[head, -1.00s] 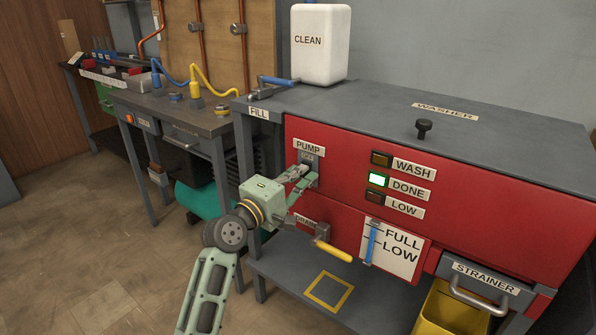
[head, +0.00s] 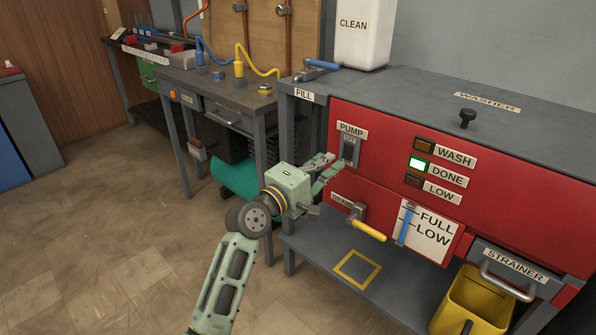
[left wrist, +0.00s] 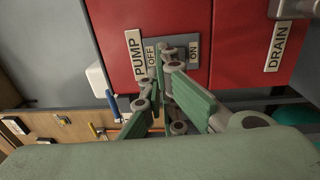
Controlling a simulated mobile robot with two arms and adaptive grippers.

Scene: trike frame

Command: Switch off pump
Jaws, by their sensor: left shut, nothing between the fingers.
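The pump switch (head: 348,152) sits on the red washer front under the PUMP label (head: 352,130). Its grey plate shows in the left wrist view (left wrist: 187,42), with OFF on the PUMP side and ON at the other end. My left gripper (head: 334,168) is shut and empty, just left of and below the switch in the head view. In the left wrist view its fingers (left wrist: 168,54) cover the middle of the plate, so I cannot tell the lever position. A small gap to the panel seems to show. My right gripper is not in view.
The DONE lamp (head: 418,163) is lit green; WASH (head: 424,145) and LOW (head: 413,181) are dark. The yellow-handled drain valve (head: 366,229) sticks out below the switch. The FILL valve's blue handle (head: 322,64) and a CLEAN container (head: 362,35) are above. Floor at left is clear.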

